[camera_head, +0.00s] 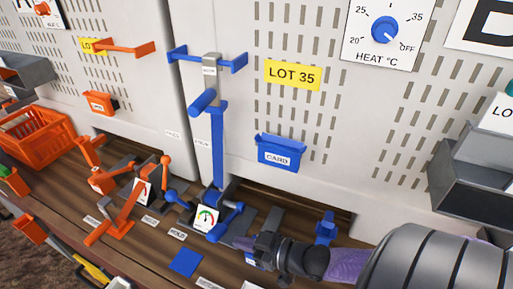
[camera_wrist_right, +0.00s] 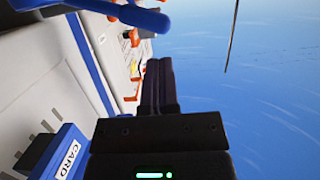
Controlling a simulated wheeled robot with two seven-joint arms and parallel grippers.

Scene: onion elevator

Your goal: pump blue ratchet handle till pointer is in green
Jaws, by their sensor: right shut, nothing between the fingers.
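A blue lever with a rounded end (camera_head: 227,222) sits low at the bench, right beside a small white gauge (camera_head: 206,217) with a coloured arc. The gauge pointer is too small to read. Another blue lever (camera_head: 176,198) is left of the gauge. I cannot tell which lever is the ratchet handle. My right gripper (camera_head: 245,243) is low over the bench, just right of the gauge; its dark fingers (camera_wrist_right: 158,82) are shut and empty in the right wrist view. A blue bar with a round end (camera_wrist_right: 140,12) is beyond the fingers there, apart from them. My left gripper is out of view.
A tall blue post (camera_head: 217,150) with a blue grip (camera_head: 203,101) rises behind the gauge. A blue CARD box (camera_head: 280,152) hangs on the panel, also in the wrist view (camera_wrist_right: 66,150). Orange levers (camera_head: 125,212) and an orange basket (camera_head: 35,135) are left. A blue plate (camera_head: 187,262) lies in front.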

